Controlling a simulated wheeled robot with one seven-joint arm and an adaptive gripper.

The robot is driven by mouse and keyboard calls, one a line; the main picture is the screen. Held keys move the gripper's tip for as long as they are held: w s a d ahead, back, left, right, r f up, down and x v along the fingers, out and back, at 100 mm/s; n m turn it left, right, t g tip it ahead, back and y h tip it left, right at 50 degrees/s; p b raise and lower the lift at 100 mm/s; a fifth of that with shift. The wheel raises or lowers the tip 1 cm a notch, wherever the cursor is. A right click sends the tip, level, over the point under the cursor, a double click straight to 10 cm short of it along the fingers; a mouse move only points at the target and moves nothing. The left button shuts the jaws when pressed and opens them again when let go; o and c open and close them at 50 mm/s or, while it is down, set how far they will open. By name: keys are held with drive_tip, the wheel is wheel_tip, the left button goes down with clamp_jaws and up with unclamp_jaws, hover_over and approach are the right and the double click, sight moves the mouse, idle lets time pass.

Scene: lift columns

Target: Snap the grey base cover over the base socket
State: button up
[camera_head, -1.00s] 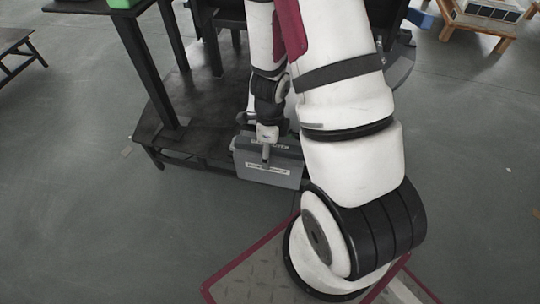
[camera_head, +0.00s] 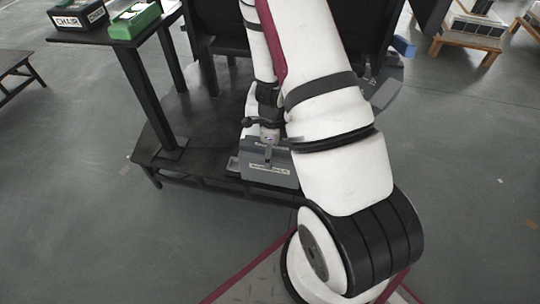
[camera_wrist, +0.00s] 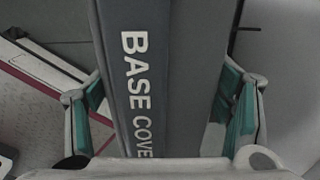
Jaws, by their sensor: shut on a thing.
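The grey base cover (camera_head: 270,172) is a box-like piece with a pale label, seen in the head view at the front edge of a low black platform. In the wrist view the base cover (camera_wrist: 150,75) shows its lettering "BASE COVER" and runs between the fingers. My gripper (camera_head: 267,137) is at the top of the cover in the head view. In the wrist view my gripper (camera_wrist: 168,108) has a teal-padded finger on each side of the cover and is shut on it. I cannot make out the base socket; the cover and my arm may hide it.
The low black platform (camera_head: 205,115) carries dark posts and a raised shelf at the left. A green box (camera_head: 134,20) and a box marked "CHAIR" (camera_head: 78,18) stand on that shelf. A black bench (camera_head: 20,68) is at the far left. Open grey floor lies in front and left.

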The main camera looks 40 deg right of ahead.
drive_tip(key=w+d+f, duration=0.2)
drive_tip(key=w+d, duration=0.2)
drive_tip(key=d, duration=0.1)
drive_tip(key=shift+f, duration=0.15)
idle(0.5)
drive_tip(key=shift+f+b, duration=0.45)
drive_tip(key=shift+f, duration=0.05)
idle(1.6)
drive_tip(key=o, duration=1.5)
drive_tip(key=shift+o, duration=0.3)
drive_tip(key=shift+w, duration=0.1)
drive_tip(key=shift+r, duration=0.15)
wheel_tip(320, 180, up, 8)
drive_tip(key=p, duration=0.7)
drive_tip(key=shift+r, duration=0.15)
